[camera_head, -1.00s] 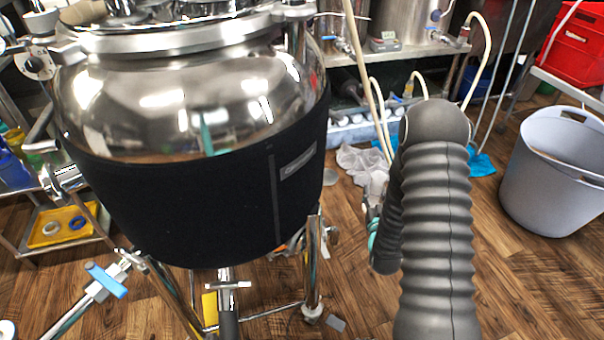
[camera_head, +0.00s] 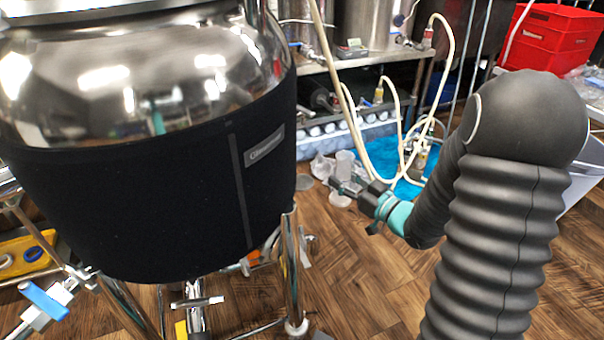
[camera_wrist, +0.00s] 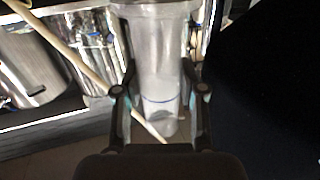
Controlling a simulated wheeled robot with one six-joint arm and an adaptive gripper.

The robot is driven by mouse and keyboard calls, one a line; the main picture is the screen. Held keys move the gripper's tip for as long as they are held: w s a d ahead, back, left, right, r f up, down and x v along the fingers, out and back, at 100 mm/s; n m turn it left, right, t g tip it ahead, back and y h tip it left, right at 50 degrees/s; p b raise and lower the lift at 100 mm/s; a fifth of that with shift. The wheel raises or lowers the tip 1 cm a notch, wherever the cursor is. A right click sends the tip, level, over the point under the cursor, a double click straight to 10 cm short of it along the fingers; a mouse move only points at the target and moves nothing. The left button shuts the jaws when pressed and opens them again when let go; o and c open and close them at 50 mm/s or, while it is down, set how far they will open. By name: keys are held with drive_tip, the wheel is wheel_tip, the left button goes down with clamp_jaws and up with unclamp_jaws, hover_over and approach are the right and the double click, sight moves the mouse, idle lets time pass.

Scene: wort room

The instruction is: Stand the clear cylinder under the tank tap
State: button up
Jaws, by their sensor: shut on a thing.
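The clear cylinder (camera_wrist: 160,75) fills the middle of the wrist view, between the two fingers of my gripper (camera_wrist: 160,100). The fingers are shut on its sides. A large steel tank (camera_head: 120,180) in a black jacket stands at the left. Beneath it is a metal outlet with a cross handle (camera_head: 197,302), and a blue-handled valve (camera_head: 45,300) shows at the lower left. I cannot tell which is the tank tap. The cylinder is apart from both, to their right.
The tank's metal leg (camera_head: 291,270) stands between the tank's underside and my arm. Pale hoses (camera_head: 440,70) hang near a blue cloth (camera_head: 385,160). Wooden floor (camera_head: 350,270) is open in front of the gripper.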

drive_tip(key=shift+f+b+x, duration=0.2)
drive_tip(key=shift+f+x, duration=0.4)
drive_tip(key=shift+x, duration=2.05)
drive_tip(key=shift+f+b+x, duration=0.2)
drive_tip(key=shift+f+x, duration=0.4)
drive_tip(key=shift+x, duration=2.05)
drive_tip(key=shift+f+b+x, duration=0.2)
drive_tip(key=shift+f+x, duration=0.4)
drive_tip(key=shift+x, duration=2.05)
drive_tip(key=shift+f, duration=0.15)
drive_tip(key=o, duration=1.2)
drive_tip(key=shift+c, duration=0.2)
